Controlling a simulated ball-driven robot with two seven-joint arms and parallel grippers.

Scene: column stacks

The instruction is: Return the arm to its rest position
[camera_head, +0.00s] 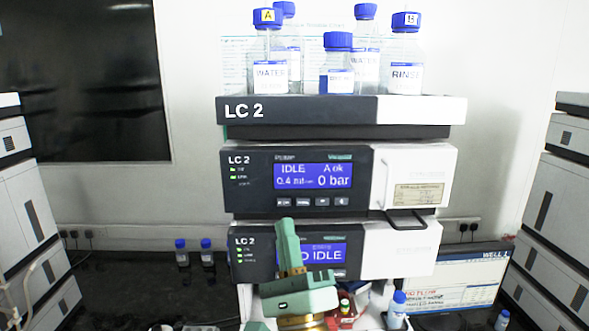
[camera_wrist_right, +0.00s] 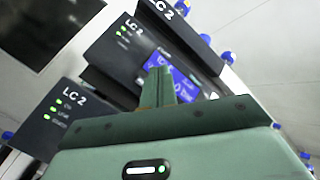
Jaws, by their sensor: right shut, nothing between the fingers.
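My right gripper (camera_head: 287,243) shows in the head view as a green body with its fingers pointing up, in front of the lower LC 2 module (camera_head: 400,250). Its fingers are shut with nothing between them. It covers part of that module's blue screen. In the right wrist view, the shut fingers (camera_wrist_right: 159,85) point toward the LC 2 stack and overlap a lit blue screen (camera_wrist_right: 185,80). I cannot tell whether they touch the stack. My left gripper is not in view.
A tray (camera_head: 420,110) with several blue-capped bottles tops the stack. A black handle (camera_head: 405,222) juts from the middle module (camera_head: 425,165). A monitor (camera_head: 455,280) and small bottles stand at right; two vials (camera_head: 193,252) stand at left. Other stacks flank both sides.

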